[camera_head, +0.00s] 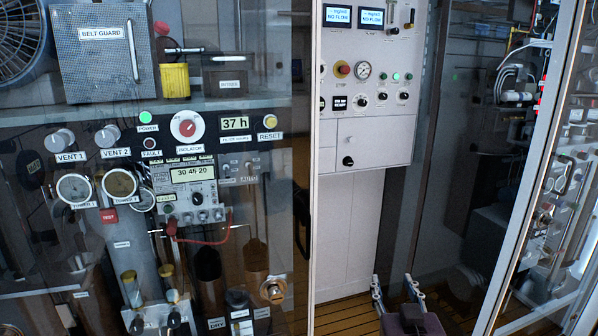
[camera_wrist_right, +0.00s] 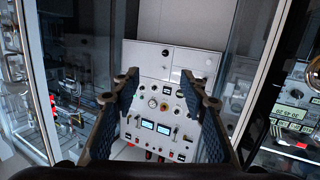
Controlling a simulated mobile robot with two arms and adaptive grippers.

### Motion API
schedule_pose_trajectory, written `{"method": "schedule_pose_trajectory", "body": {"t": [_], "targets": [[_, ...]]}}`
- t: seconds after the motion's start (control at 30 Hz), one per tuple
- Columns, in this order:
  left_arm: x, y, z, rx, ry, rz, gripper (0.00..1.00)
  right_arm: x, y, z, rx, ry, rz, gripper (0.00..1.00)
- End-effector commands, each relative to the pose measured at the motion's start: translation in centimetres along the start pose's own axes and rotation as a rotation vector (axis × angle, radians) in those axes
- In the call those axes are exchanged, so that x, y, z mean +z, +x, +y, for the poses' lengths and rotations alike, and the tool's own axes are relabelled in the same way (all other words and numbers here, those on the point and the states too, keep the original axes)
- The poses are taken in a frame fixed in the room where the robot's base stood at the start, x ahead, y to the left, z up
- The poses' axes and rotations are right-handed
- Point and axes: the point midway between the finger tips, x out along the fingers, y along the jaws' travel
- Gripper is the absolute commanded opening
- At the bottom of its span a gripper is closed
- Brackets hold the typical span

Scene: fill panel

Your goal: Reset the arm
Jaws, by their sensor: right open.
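My right gripper (camera_head: 393,283) shows at the bottom of the head view, right of centre, in front of the lower part of the white panel cabinet (camera_head: 362,220). In the right wrist view its two ribbed fingers (camera_wrist_right: 159,80) stand wide apart with nothing between them. Beyond the fingers, the white panel (camera_wrist_right: 165,62) appears upside down, with its two lit displays low in the picture. The gripper is apart from the panel. My left gripper is in neither view.
A dark control panel (camera_head: 228,148) with gauges, knobs and a belt guard box (camera_head: 103,55) fills the left. A glass door with a pale frame (camera_head: 532,165) stands at the right. Wooden slatted floor (camera_head: 345,316) shows below the white cabinet.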

Motion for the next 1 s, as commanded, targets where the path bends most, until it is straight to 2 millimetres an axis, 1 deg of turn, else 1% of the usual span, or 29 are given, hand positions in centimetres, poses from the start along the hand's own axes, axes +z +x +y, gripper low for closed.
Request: {"method": "schedule_pose_trajectory", "body": {"t": [0.03, 0.07, 0.1, 0.17, 0.2, 0.27, 0.3, 0.37, 0.4, 0.47, 0.5, 0.57, 0.6, 0.67, 0.73, 0.77, 0.8, 0.97, 1.0], "targets": [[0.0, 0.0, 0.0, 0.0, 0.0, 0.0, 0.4, 4.0, -1.4, 0.4, 0.0, -0.004, -0.104, 0.4], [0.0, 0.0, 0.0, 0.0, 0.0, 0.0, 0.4, 6.1, -2.3, 0.6, -0.001, -0.01, -0.161, 0.4], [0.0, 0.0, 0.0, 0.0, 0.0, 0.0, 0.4, 9.0, -3.6, 0.9, -0.005, -0.018, -0.24, 0.4], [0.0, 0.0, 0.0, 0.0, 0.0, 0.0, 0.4, 13.0, -5.9, 1.2, -0.016, -0.029, -0.357, 0.4], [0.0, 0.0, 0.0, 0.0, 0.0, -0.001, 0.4, 15.4, -7.6, 1.3, -0.025, -0.039, -0.434, 0.4], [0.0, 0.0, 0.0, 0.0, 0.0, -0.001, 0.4, 18.9, -10.4, 1.5, -0.044, -0.053, -0.545, 0.4], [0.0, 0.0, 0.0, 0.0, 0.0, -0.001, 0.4, 20.9, -12.3, 1.6, -0.057, -0.062, -0.613, 0.4], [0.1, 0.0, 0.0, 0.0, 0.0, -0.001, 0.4, 23.4, -15.1, 1.7, -0.08, -0.076, -0.707, 0.4], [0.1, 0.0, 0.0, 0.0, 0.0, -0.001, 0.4, 24.7, -16.8, 1.7, -0.096, -0.084, -0.762, 0.4], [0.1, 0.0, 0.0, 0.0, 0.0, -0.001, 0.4, 26.5, -19.3, 1.8, -0.118, -0.096, -0.838, 0.4], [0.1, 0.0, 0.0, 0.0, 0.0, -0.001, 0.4, 27.5, -20.9, 1.8, -0.133, -0.103, -0.884, 0.4], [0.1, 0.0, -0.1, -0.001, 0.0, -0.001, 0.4, 28.8, -23.2, 1.8, -0.157, -0.112, -0.949, 0.4], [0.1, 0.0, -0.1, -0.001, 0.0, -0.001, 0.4, 29.6, -24.7, 1.8, -0.173, -0.119, -0.99, 0.4], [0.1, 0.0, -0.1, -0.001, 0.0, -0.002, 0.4, 30.6, -26.9, 1.9, -0.196, -0.128, -1.049, 0.4], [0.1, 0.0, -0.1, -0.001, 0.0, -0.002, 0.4, 31.5, -29.5, 1.9, -0.226, -0.137, -1.116, 0.4], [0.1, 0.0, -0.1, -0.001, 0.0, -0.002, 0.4, 32.1, -29.6, 1.8, -0.231, -0.14, -1.126, 0.4], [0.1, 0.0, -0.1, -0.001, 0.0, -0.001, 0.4, 33.1, -28.8, 1.6, -0.229, -0.141, -1.125, 0.4], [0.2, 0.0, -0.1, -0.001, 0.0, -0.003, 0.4, 37.0, -27.5, 1.1, -0.23, -0.142, -1.139, 0.4], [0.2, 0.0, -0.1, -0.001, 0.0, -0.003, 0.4, 38.2, -27.2, 1.0, -0.23, -0.142, -1.144, 0.4]]}}
